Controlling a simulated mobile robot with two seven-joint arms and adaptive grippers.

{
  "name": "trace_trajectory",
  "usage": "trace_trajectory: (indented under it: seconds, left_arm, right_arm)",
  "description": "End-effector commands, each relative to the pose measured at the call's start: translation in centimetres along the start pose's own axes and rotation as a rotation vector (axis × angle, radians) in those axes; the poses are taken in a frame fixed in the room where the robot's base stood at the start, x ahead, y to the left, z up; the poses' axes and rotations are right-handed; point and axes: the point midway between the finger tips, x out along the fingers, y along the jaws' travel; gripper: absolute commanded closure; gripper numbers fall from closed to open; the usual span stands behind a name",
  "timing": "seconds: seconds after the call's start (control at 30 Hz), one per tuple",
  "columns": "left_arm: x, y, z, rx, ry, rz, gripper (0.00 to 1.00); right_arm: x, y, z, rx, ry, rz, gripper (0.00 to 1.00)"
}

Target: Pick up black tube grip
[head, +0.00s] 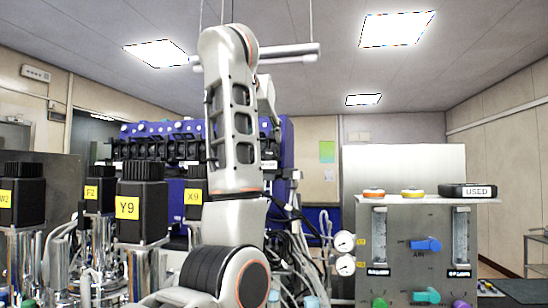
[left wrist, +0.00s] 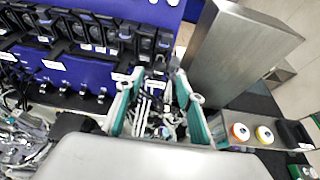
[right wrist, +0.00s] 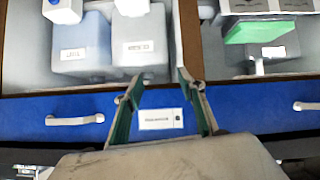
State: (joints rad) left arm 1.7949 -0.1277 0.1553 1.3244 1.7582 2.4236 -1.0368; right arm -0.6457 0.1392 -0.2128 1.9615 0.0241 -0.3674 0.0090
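I cannot single out a black tube grip for certain. A row of black clamp-like units (head: 160,148) runs along the blue machine in the head view, partly behind my left arm. The row also shows at the upper left in the left wrist view (left wrist: 92,30). My left gripper (left wrist: 152,86) is open and empty, with white and dark tubing beyond its fingers. In the head view my left arm hides most of it. My right gripper (right wrist: 160,82) is open and empty before a blue drawer front.
A grey control panel (head: 410,250) stands at the right; its top carries an orange disc (head: 373,193), a yellow disc (head: 412,193) and a black case marked USED (head: 468,191). Black-topped vessels (head: 142,210) crowd the left. Storage bottles (right wrist: 140,45) stand above the blue drawers (right wrist: 255,113).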

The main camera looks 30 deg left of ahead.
Motion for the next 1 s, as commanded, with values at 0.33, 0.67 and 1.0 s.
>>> trace_trajectory:
  seconds: [0.33, 0.67, 1.0]
  left_arm:
    - [4.0, 0.1, 0.1, 0.001, 0.005, 0.002, 0.62]
    - [7.2, 0.0, 0.0, -0.001, 0.001, 0.001, 0.62]
    - [7.2, 0.0, -0.1, -0.001, 0.001, 0.001, 0.99]
  right_arm:
    - [-1.2, 0.5, -0.3, -0.002, -0.022, 0.005, 0.6]
    - [-1.6, 2.0, 1.7, 0.002, -0.076, 0.034, 0.6]
    - [-1.5, 1.6, 1.4, 0.014, -0.07, 0.033, 0.6]
